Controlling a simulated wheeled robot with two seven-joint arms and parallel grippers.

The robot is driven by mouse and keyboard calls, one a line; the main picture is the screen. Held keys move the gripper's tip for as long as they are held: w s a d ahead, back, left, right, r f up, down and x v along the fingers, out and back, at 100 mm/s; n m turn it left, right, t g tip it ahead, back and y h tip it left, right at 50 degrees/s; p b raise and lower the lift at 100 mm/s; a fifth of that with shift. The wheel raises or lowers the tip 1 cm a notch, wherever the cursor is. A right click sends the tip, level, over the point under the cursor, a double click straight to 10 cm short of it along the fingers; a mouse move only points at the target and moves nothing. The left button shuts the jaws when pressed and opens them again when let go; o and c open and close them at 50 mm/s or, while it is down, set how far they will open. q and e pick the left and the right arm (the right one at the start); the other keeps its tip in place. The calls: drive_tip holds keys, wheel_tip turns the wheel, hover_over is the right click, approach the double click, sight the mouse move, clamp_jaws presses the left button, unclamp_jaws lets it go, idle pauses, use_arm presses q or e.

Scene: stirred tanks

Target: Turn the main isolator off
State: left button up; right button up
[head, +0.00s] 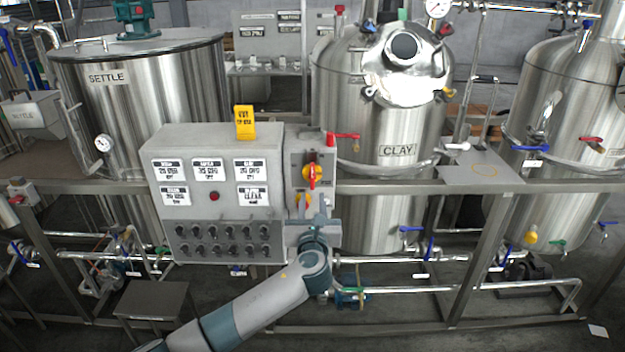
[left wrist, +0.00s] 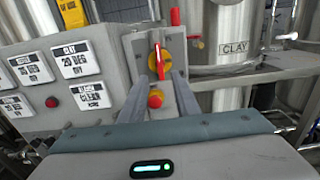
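The main isolator (head: 312,173) is a red handle on a yellow disc, on the grey box at the right end of the control panel. The handle stands upright. It also shows in the left wrist view (left wrist: 159,58), just beyond my fingertips. My left gripper (head: 313,214) is in front of the box, below the isolator. In the left wrist view its two fingers (left wrist: 159,78) are apart with nothing clearly held between them. My right gripper is not in view.
The control panel (head: 215,150) with labels and several dark knobs is left of the box. A yellow tag (head: 244,122) stands on top. A red valve handle (head: 345,136) is close to the box's upper right. The CLAY tank (head: 385,175) stands behind.

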sight(312, 180)
use_arm(q)
drive_tip(key=shift+w+p, duration=0.75)
drive_tip(key=shift+w, duration=4.15)
drive_tip(key=shift+c, duration=0.6)
clamp_jaws()
